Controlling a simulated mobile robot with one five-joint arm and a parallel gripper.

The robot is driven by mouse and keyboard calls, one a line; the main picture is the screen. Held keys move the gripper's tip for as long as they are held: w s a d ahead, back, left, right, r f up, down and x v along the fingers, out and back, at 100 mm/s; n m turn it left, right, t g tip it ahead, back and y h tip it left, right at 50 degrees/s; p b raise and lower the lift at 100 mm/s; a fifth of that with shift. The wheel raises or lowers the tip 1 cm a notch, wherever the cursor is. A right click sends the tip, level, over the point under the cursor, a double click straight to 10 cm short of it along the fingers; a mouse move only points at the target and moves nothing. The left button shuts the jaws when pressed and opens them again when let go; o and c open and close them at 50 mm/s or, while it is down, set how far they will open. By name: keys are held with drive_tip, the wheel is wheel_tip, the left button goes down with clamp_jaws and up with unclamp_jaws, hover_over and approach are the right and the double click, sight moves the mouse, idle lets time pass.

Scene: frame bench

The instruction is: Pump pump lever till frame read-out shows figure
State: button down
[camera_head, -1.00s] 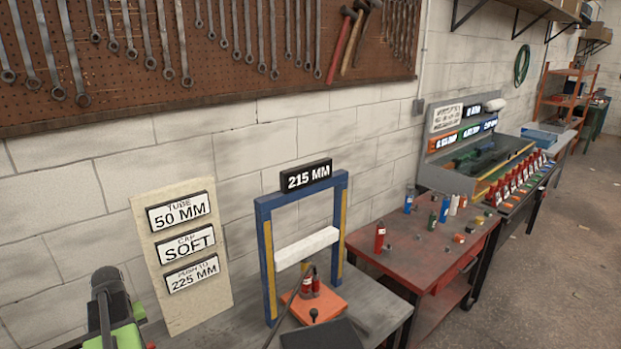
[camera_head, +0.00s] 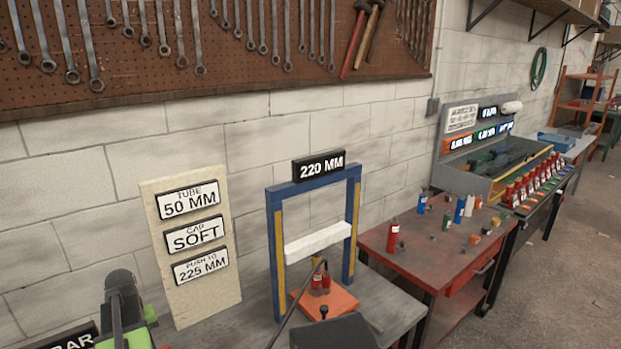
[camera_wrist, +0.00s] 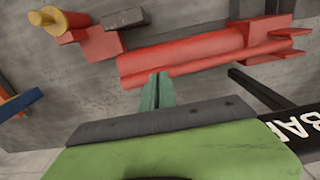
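The blue frame (camera_head: 277,250) stands on the grey bench, and its black read-out (camera_head: 318,165) shows 220 MM. A pale board (camera_head: 170,290) beside it carries the signs TUBE 50 MM, CAP SOFT and PUSH TO 225 MM (camera_head: 201,266). My gripper (camera_wrist: 156,92) shows in the wrist view with its narrow green fingers together and nothing visible between them. Its tips are at the lower edge of a long red body (camera_wrist: 185,58), seemingly the pump; I cannot tell whether they touch it. I cannot clearly make out the pump lever.
A dark curved hose (camera_head: 295,308) runs from there toward the lower left. A BAR sign (camera_wrist: 294,128) is beside my gripper. A red table (camera_head: 420,262) with small parts stands right.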

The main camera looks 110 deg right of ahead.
wheel_tip(320, 180, down, 3)
drive_tip(key=shift+r+b, duration=0.15)
drive_tip(key=shift+b, duration=0.75)
wheel_tip(320, 180, up, 9)
drive_tip(key=p, duration=0.8)
drive_tip(key=shift+p, duration=0.35)
drive_tip(key=shift+f, duration=0.25)
drive_tip(key=shift+r, duration=0.1)
idle(0.6)
idle(0.7)
drive_tip(key=shift+r, duration=0.25)
drive_tip(key=shift+f, duration=0.2)
idle(1.2)
idle(0.7)
